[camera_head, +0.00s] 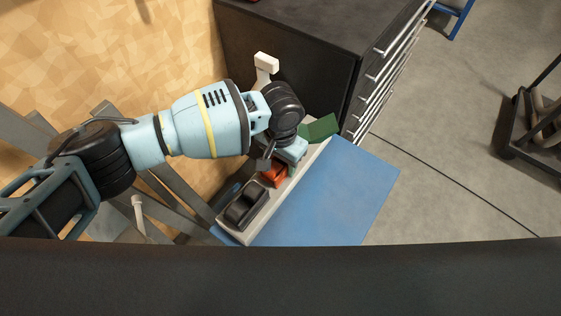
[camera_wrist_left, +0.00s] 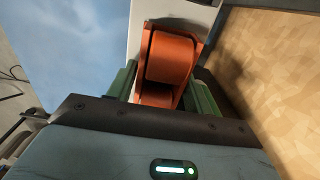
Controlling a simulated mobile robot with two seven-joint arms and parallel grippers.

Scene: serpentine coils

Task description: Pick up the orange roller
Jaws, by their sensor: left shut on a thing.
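The orange roller (camera_head: 274,174) sits at the pale strip (camera_head: 234,229) along the blue table's edge, partly hidden by my left gripper (camera_head: 284,163) in the head view. In the left wrist view the orange roller (camera_wrist_left: 172,58) lies between the two green fingers of my left gripper (camera_wrist_left: 163,88), with a finger against each side. My left gripper is shut on it. The head view does not show clearly whether the roller is clear of the strip. My right gripper is not in view.
A black roller (camera_head: 246,205) sits on the near end of the strip, and a green block (camera_head: 320,127) is at its far end. The blue tabletop (camera_head: 335,195) is bare. A dark drawer cabinet (camera_head: 310,50) stands behind.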

